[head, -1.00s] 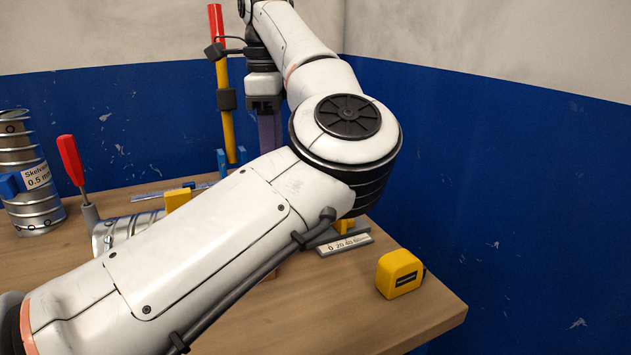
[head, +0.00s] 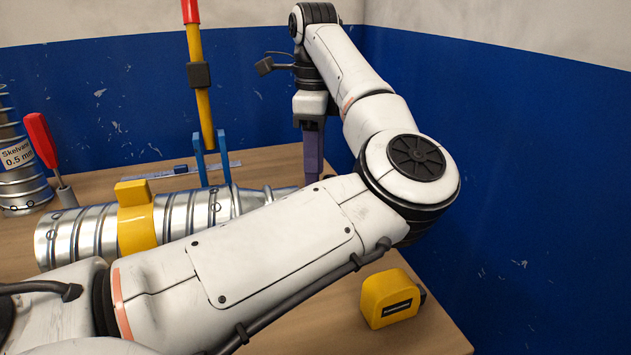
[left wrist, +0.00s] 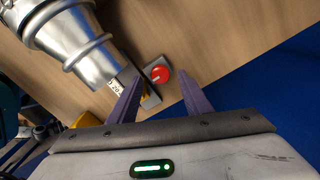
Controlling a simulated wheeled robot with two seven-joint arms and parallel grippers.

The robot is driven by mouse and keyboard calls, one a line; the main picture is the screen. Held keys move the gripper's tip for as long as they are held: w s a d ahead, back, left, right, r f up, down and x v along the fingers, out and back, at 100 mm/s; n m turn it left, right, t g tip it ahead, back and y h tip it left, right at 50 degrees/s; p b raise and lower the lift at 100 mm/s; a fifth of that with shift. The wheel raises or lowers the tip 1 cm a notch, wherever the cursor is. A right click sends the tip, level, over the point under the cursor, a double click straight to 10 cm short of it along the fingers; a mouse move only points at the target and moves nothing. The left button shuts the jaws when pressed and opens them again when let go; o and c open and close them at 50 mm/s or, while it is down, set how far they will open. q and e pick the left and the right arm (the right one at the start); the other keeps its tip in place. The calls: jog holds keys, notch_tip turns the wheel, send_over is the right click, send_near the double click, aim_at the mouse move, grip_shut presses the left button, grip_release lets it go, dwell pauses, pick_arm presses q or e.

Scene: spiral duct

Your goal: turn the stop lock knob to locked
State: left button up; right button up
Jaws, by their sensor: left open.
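The red round stop lock knob (left wrist: 161,74) sits on a grey block in the left wrist view, with a small pale mark on its face. In the head view my own arm hides it. My left gripper (left wrist: 161,80) is open and empty, its two purple fingers on either side of the knob in the picture, apparently still short of it. In the head view the left gripper (head: 313,170) points down beyond the duct's narrow end. The silver spiral duct (head: 88,232) lies on the bench, and its end (left wrist: 68,38) is left of the knob. My right gripper is out of view.
A yellow tape measure (head: 388,298) stands near the bench's right edge. A yellow clamp band (head: 137,227) wraps the duct. A red-and-yellow lever (head: 198,75) rises behind it. A red-handled tool (head: 42,140) stands left. A blue wall (head: 520,190) bounds the right.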

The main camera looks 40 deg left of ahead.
pick_arm(q)
jog(key=shift+f, duration=1.3)
jog(key=c, duration=1.1)
